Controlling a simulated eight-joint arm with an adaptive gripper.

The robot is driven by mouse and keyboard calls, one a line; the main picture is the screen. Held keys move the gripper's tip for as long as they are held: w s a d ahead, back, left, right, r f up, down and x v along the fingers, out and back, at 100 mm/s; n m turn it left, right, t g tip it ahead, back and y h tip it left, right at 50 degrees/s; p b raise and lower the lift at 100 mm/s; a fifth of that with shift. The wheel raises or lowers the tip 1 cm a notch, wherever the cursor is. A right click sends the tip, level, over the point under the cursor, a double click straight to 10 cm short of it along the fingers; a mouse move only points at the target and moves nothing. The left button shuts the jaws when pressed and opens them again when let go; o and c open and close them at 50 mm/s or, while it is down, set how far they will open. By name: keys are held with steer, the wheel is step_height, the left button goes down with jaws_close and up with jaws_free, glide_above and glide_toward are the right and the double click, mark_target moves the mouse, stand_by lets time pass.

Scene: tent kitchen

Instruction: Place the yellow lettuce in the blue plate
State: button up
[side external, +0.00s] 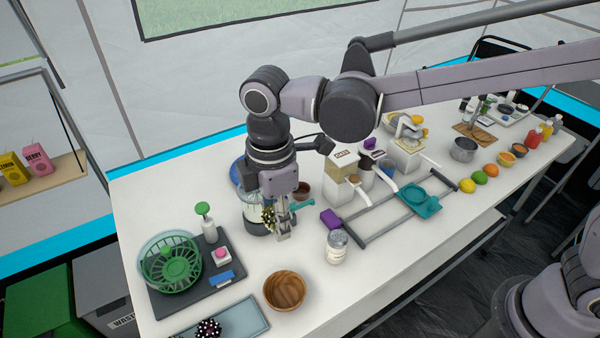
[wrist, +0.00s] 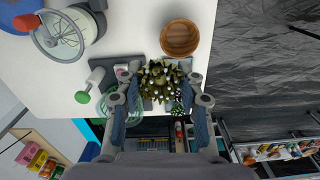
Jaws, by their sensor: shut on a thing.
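My gripper (side external: 283,234) points down over the left part of the white table and is shut on a dark yellow-green, pale-spotted leafy lettuce (side external: 268,216). In the wrist view the lettuce (wrist: 160,82) sits between the two fingertips of my gripper (wrist: 160,76). It appears held above the table. A pale blue-grey rectangular plate (side external: 250,326) lies at the table's front left edge, partly cut off by the frame. A dark, light-spotted head (side external: 208,328) lies on it and also shows in the wrist view (wrist: 177,108).
A wooden bowl (side external: 284,291) stands right of the plate. A green basket (side external: 171,262) and a dark board (side external: 226,262) with a pink-topped block stand left. A jar (side external: 337,246), purple block (side external: 331,220) and grey rack (side external: 390,210) stand right.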

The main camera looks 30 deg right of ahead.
steer(key=r, duration=0.4)
steer(key=shift+w+r, duration=0.25)
steer(key=shift+r, duration=0.15)
steer(key=w+d+m, duration=0.4)
steer(key=w+d, duration=0.4)
steer(key=w, duration=0.5)
steer(key=w+d+m, duration=0.2)
steer(key=w+d, duration=0.4)
steer(key=d, duration=0.3)
steer(key=w+d+m, duration=0.2)
steer(key=w+d, duration=0.4)
steer(key=d, duration=0.4)
step_height(320, 180, down, 11)
steer(key=a, duration=0.1)
steer(key=w+a+f, duration=0.1)
steer(key=a+f, duration=0.1)
steer(key=a, duration=0.1)
steer(key=w+a+f, duration=0.1)
steer(key=a+f, duration=0.1)
steer(key=a, duration=0.2)
steer(key=w+a+f, duration=0.1)
steer(key=a+f, duration=0.2)
steer(key=shift+a, duration=0.15)
steer(key=shift+w+a+f, duration=0.1)
steer(key=shift+a+f, duration=0.1)
steer(key=shift+a, duration=0.1)
steer(key=shift+f, duration=1.9)
steer(key=shift+f, duration=0.1)
